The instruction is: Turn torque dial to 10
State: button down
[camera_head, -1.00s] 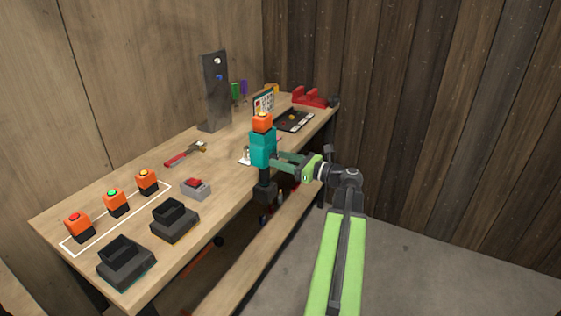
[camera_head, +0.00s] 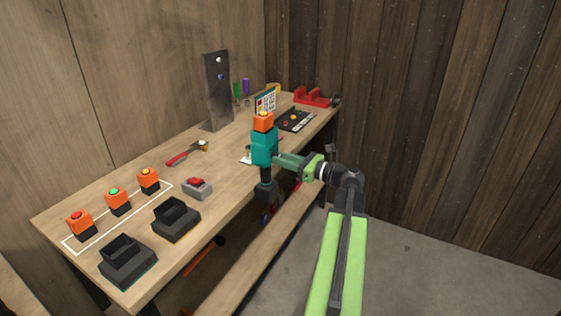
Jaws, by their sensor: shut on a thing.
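A teal and black power tool (camera_head: 264,146) with an orange block on its end stands upright in the air, off the workbench's front edge. The orange block (camera_head: 263,122) is at the top and carries a small yellow-orange spot. The black end (camera_head: 266,190) points down. My gripper (camera_head: 282,161) reaches in from the right and is shut on the tool's teal body. The tips are partly hidden against the tool. The torque dial and its numbers cannot be made out at this size.
The wooden workbench (camera_head: 140,262) runs along the left wall. Floor at right is clear.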

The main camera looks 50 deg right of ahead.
jog(key=shift+n, duration=0.5)
jog(key=n, duration=1.8)
jog(key=shift+r+n, duration=0.1)
jog(key=shift+n, duration=0.5)
dwell(0.4)
jog(key=c, duration=1.2)
grip_release()
